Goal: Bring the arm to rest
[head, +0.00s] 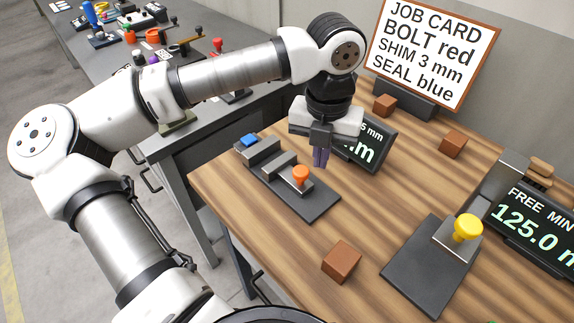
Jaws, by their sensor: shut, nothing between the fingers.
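My arm reaches from the lower left up and across, then bends down at the wrist. My gripper (321,158) points down over the wooden bench (370,215), with its fingers together and nothing between them. It hangs just above and right of a dark fixture plate (316,204) that carries an orange knob (301,175) and a blue block (249,140). The gripper partly covers a small display (372,138) behind it. I cannot tell its exact height above the bench.
Brown blocks (341,261) lie on the bench, two more farther back. A yellow knob (467,227) stands on a dark plate at right beside a "FREE" display (535,226). A job card (432,48) stands behind. A grey table (90,45) at upper left is crowded.

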